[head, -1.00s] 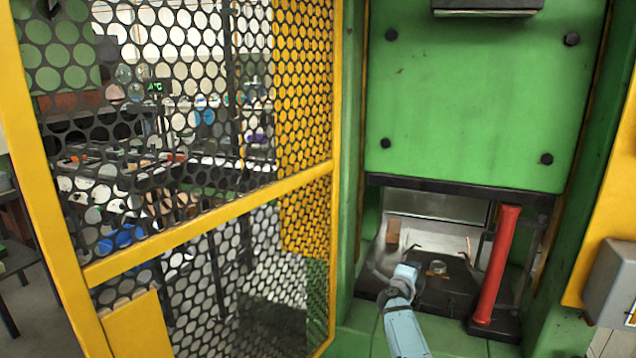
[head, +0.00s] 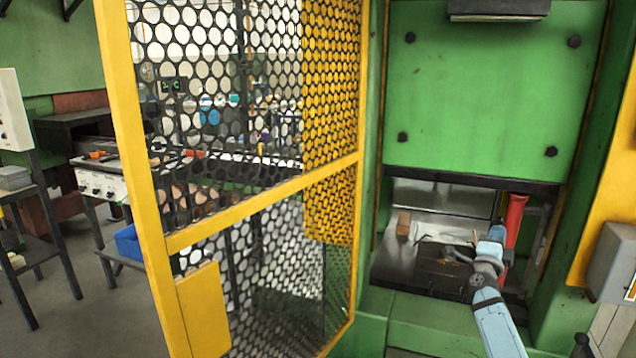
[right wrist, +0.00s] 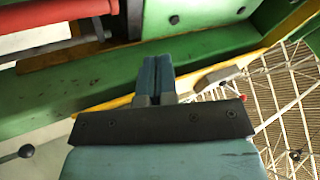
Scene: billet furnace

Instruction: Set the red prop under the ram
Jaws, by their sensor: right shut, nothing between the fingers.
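The red prop (head: 515,220) stands nearly upright at the right side of the press opening in the head view. Its top is at the dark lower edge of the green ram (head: 480,95); whether they touch I cannot tell. The red prop (right wrist: 55,16) shows there at the top left, apart from the fingers. My left gripper is not in view.
A small brown block (head: 403,224) sits on the dark press bed (head: 395,262). A yellow mesh guard door (head: 150,200) stands left of the press. A grey box (head: 612,262) is on the yellow panel at the right.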

